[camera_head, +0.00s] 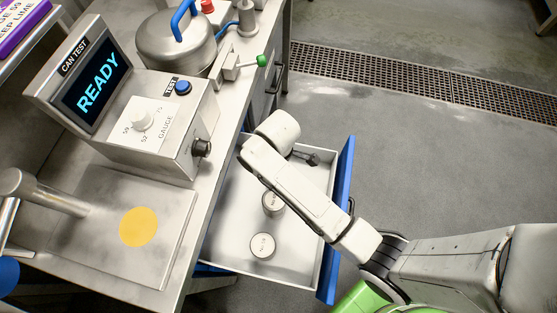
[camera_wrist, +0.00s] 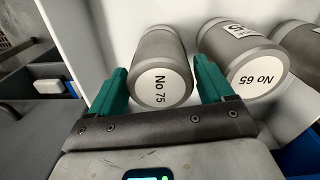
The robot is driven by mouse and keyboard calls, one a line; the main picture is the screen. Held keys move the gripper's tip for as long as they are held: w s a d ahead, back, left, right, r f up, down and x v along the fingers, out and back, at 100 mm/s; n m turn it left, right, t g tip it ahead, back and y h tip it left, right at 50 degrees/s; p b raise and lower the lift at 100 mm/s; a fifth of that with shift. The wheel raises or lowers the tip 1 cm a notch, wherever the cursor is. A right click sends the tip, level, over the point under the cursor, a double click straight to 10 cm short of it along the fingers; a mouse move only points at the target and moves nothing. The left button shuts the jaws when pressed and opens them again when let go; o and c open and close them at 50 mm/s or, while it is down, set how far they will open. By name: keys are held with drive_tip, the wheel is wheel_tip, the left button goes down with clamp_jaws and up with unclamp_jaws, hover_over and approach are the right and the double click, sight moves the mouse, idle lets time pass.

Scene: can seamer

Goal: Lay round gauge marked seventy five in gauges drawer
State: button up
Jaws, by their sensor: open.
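The round gauge marked No 75 (camera_wrist: 160,55) is a grey metal cylinder with a white label on its near end. In the wrist view it lies between the two green fingers of my gripper (camera_wrist: 164,82). The fingers are open, one on each side of it; I cannot tell whether they touch it. The gauges drawer (camera_head: 228,252) is pulled open in the head view, white inside with a blue front. My arm crosses above it and hides part of the inside. My gripper is hard to make out there.
A gauge marked No 65 (camera_wrist: 245,65) stands close to the right finger, with another gauge (camera_wrist: 300,50) beyond. In the head view two round gauges, one nearer (camera_head: 262,246) and one farther (camera_head: 273,206), are in the drawer. The can tester (camera_head: 160,120) is on the bench at left.

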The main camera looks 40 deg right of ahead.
wheel_tip(320, 180, up, 10)
drive_tip(key=shift+f+p, duration=0.15)
drive_tip(key=shift+p, duration=0.15)
idle(0.5)
